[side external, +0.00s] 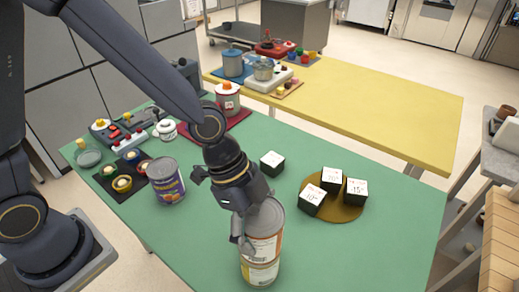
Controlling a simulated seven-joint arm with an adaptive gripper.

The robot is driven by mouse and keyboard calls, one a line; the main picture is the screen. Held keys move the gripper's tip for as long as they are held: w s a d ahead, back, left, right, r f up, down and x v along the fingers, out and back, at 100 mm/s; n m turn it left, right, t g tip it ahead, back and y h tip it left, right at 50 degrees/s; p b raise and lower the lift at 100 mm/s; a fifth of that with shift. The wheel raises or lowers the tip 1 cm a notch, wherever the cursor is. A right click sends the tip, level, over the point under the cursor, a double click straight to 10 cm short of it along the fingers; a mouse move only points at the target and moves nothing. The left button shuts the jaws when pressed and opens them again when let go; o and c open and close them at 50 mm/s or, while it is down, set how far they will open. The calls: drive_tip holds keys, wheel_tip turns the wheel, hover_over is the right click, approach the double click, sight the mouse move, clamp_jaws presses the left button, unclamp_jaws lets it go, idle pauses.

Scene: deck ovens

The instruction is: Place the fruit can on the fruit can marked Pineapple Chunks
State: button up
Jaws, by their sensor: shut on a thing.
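My gripper (256,226) is shut on a fruit can (266,222) with a silver top and a white-and-orange label, near the front of the green table. One finger shows on the can's left side; the other is hidden. Directly below it is a can with a yellow label (260,272), standing on the table. The two line up closely, upright or nearly so; I cannot tell whether they touch. The writing on the lower label is too small to read. Another can (167,182), with a purple and yellow label, stands to the left, apart from my gripper.
Black-and-white cubes (330,180) sit on a round brown board (345,211) at right; another cube (272,163) stands behind my gripper. A black tray (108,184) with small cups lies at left. A pot (228,97) stands on a red mat behind. The right front of the green table is clear.

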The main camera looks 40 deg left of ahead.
drive_tip(key=o, duration=1.6)
drive_tip(key=shift+c, duration=0.2)
drive_tip(key=w+v, duration=0.1)
drive_tip(key=v, duration=1.1)
drive_tip(key=s+a+r+n+t+y, duration=0.2)
drive_tip(key=s+a+n, duration=0.1)
drive_tip(key=a+n, duration=0.5)
drive_tip(key=s+a+r+n+t+y, duration=0.2)
drive_tip(key=a+n, duration=0.6)
drive_tip(key=a, duration=0.5)
drive_tip(key=shift+s+a+r+t+y, duration=0.15)
drive_tip(key=shift+s+r+t+y, duration=0.2)
drive_tip(key=shift+s, duration=0.5)
